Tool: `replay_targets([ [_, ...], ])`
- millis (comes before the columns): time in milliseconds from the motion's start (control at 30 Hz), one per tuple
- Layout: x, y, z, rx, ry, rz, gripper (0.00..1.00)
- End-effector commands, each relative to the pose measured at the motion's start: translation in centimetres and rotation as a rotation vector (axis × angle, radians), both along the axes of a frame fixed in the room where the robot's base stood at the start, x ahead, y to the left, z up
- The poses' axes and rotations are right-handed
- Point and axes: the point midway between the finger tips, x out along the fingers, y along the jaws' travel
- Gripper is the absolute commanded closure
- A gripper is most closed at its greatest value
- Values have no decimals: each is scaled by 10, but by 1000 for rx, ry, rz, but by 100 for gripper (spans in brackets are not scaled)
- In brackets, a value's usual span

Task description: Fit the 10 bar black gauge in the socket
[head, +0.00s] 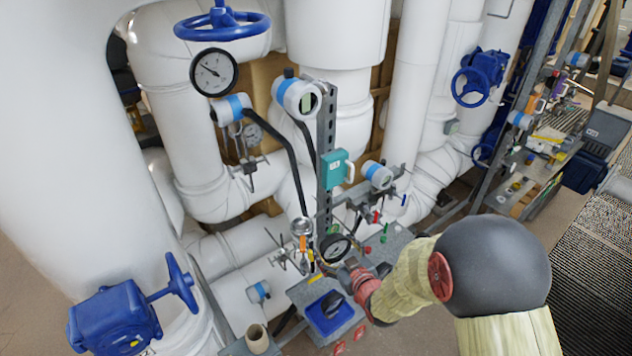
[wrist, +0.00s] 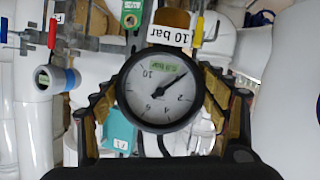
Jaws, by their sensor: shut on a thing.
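The black-rimmed gauge (wrist: 158,92) has a white dial with numbers up to 10 and a small green patch. It sits between the two fingers of my gripper (wrist: 158,108), which is shut on it. In the head view the gauge (head: 335,249) is above the grey bench, with my gripper (head: 347,266) at its lower right. A white "10 bar" label (wrist: 169,36) shows just beyond the gauge rim in the wrist view. A brown-orange part is behind that label. The gauge's stem and the socket are hidden, so I cannot tell whether they touch.
A blue tray (head: 330,314) with a dark round thing is on the bench in front. A smaller silver-rimmed gauge (head: 301,227) stands behind left. A teal box (head: 336,169) hangs on a grey post. Thin pipes and coloured handles crowd the area. White pipes stand behind.

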Motion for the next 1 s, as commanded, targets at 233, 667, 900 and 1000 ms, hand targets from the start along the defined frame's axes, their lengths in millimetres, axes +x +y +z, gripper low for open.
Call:
replay_targets([
  [233, 11, 26, 90, 3, -16, 86, 51],
  [667, 20, 54, 174, 9, -27, 183, 51],
  [900, 25, 59, 173, 11, -28, 189, 51],
  [1000, 31, 63, 171, 11, -30, 190, 51],
])
